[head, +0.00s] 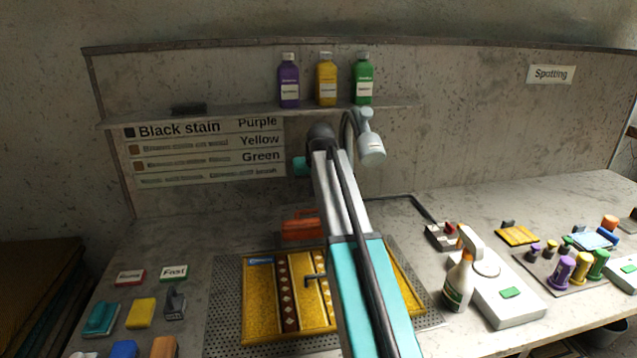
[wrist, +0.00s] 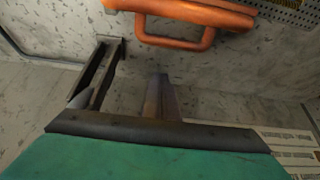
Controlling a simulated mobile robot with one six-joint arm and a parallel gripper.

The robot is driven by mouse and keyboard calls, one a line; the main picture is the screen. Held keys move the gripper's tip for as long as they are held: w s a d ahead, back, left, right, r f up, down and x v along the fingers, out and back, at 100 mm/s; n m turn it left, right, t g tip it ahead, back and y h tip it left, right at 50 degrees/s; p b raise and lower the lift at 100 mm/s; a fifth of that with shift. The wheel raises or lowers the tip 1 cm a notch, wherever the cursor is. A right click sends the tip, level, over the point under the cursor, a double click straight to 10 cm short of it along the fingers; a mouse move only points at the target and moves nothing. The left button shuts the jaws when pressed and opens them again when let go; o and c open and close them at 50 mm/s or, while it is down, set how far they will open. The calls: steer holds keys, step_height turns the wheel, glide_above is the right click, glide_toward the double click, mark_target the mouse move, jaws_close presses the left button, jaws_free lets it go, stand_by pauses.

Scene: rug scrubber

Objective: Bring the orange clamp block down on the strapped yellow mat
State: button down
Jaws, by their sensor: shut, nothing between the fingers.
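The orange clamp block (head: 300,229) stands at the back edge of the perforated plate, behind the yellow mat (head: 262,320). In the wrist view the block's orange body and loop handle (wrist: 205,38) show at the top. The mat lies flat on the plate, with a dark patterned strap (head: 288,295) across it; my arm hides part of it. My gripper (wrist: 160,80) is shut and empty in the wrist view, apart from the handle. In the head view my arm hides the fingers.
The perforated plate (head: 228,310) surrounds the mat. A dark bracket (wrist: 98,75) shows left of my fingers in the wrist view. A spray bottle (head: 459,280) and white scale-like box (head: 508,298) stand at right. Sponges and small blocks lie at left. A shelf (head: 240,112) holds bottles.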

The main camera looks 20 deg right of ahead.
mark_target(313, 224)
steer(key=shift+s+a+f+p, duration=0.15)
steer(key=shift+s+f+p, duration=0.25)
steer(key=shift+s+f, duration=0.3)
steer(key=shift+s+a+f+p, duration=0.1)
steer(key=shift+s+f+p, duration=0.25)
steer(key=shift+s+f, duration=0.35)
